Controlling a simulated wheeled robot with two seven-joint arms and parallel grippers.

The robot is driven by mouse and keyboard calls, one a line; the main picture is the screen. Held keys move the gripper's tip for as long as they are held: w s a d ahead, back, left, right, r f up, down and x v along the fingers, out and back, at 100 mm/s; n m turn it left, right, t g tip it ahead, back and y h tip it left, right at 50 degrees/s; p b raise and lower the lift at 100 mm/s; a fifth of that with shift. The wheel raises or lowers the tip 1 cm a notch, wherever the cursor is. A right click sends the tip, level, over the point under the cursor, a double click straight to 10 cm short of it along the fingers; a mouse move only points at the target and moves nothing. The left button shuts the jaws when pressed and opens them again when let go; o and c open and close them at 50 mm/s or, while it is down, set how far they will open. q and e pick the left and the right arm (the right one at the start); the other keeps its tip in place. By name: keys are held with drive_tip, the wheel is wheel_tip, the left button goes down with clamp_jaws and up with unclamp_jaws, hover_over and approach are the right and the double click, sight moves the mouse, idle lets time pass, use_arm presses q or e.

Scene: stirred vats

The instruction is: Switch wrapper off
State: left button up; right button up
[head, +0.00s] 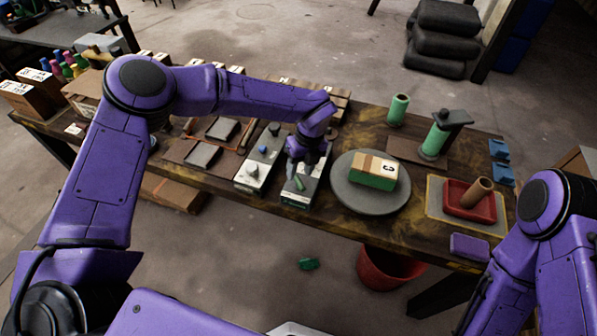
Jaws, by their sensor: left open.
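Two small grey control boxes stand side by side at the table's front edge. The left control box (248,182) has dark knobs on top. The right control box (300,197) has a green lever-like switch (299,183) on its top, tilted. My left gripper (299,170) is open and points down over the right box, just behind the switch. I cannot tell whether it touches it. The likely wrapper is a round grey turntable (345,199) to the right, bearing a box (374,182) with green around its lower part. My right arm shows at the right, its gripper out of view.
A green roll (397,109) and a post with a green roll (434,139) stand behind the turntable. A red tray (457,207) holds a brown cylinder (476,192). A red bin (385,270) and a green scrap (308,264) are on the floor.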

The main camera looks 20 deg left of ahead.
sight(298, 178)
use_arm(q)
drive_tip(key=f, duration=0.4)
drive_tip(key=shift+w+a, duration=0.2)
drive_tip(key=shift+a, duration=0.05)
drive_tip(key=shift+s+r, duration=0.1)
drive_tip(key=shift+s, duration=0.1)
clamp_jaws()
use_arm(e)
drive_tip(key=shift+w+r, duration=0.3)
